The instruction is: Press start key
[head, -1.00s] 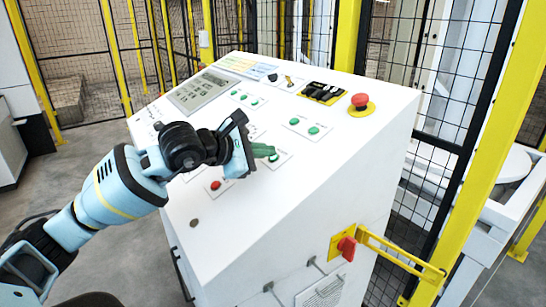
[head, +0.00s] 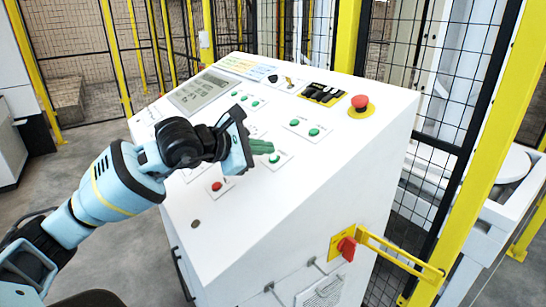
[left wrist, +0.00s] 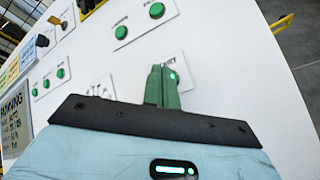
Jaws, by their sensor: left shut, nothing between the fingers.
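The start key is a green round button (head: 274,159) on a white plate on the sloping top of the white control console (head: 250,215). In the left wrist view the START label shows, and the green button (left wrist: 174,76) is partly hidden by my fingers. My left gripper (head: 268,147) has its green fingers closed together and empty. In the head view its tips are just above and beside the start button. In the left wrist view the fingertips (left wrist: 160,70) overlap the button's left side. I cannot tell whether they touch it. My right gripper is out of view.
Other green buttons (head: 314,132) and a red button (head: 216,186) are close by. A red emergency stop (head: 360,102) is at the console's far right corner. A red switch (head: 346,247) is on the side face. Yellow-framed mesh fencing stands behind and right.

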